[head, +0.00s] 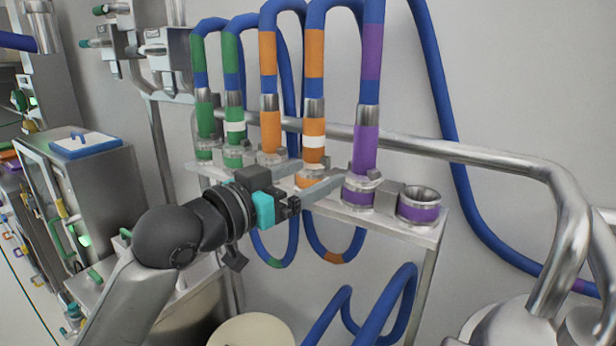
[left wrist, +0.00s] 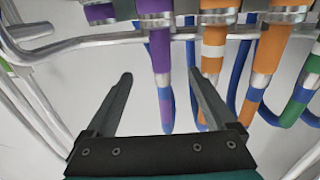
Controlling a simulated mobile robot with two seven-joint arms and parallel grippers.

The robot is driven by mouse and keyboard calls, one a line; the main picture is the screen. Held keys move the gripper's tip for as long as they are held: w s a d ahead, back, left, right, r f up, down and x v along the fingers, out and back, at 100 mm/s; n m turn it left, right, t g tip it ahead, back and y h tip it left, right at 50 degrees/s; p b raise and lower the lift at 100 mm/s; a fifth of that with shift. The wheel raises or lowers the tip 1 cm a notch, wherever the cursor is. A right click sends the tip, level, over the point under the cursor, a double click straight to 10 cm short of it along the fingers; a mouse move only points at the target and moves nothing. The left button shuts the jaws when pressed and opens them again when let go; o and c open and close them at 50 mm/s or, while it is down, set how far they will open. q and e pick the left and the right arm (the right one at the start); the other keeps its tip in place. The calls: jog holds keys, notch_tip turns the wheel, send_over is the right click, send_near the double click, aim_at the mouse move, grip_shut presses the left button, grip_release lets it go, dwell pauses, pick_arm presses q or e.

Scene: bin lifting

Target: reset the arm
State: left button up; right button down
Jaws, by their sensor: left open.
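My left arm reaches in from the lower left of the head view. Its gripper (head: 320,172) is in front of the hose rack (head: 405,228), with its two grey fingers spread toward the orange and purple hose ends. In the left wrist view the open fingers (left wrist: 160,76) stand wide apart with nothing held between them. A purple-banded hose (left wrist: 162,50) shows behind the gap; I cannot tell how far behind. My right gripper is not in view.
Green-banded (head: 232,100), orange-banded (head: 314,100) and purple-banded (head: 366,140) blue hoses stand in the rack. A purple-banded socket (head: 419,205) at its right end is empty. A steel pipe (head: 470,153) runs across. A cabinet (head: 95,190) stands left.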

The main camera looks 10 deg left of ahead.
pick_arm(q)
jog(key=s+a+f+n+g+y, duration=0.1)
jog(key=s+f+g+y, duration=0.3)
jog(key=f, duration=0.8)
jog(key=s+a+f+n+g+y, duration=0.15)
jog(key=s+f, duration=0.45)
jog(key=f, duration=0.6)
jog(key=s+a+f+n+g+y, duration=0.1)
jog(key=s+a+f+g+y, duration=0.15)
jog(key=s+f, duration=0.5)
jog(key=s+a+f+n+g+y, duration=0.1)
jog(key=s+a+f+g, duration=0.3)
jog(key=s, duration=0.6)
notch_tip(320, 180, down, 31)
jog(key=s+d+b, duration=0.1)
jog(key=s+b, duration=0.1)
jog(key=b, duration=0.7)
jog(key=s+a+f+g+b, duration=0.1)
jog(key=s+f+b, duration=0.3)
jog(key=s+f, duration=0.4)
jog(key=s+a+f+g+b, duration=0.1)
jog(key=s+f+b, duration=0.2)
jog(key=s+f, duration=0.5)
notch_tip(320, 180, down, 7)
jog(key=shift+a+r+y+b, duration=0.2)
jog(key=shift+y+b, duration=0.15)
jog(key=shift+y, duration=0.05)
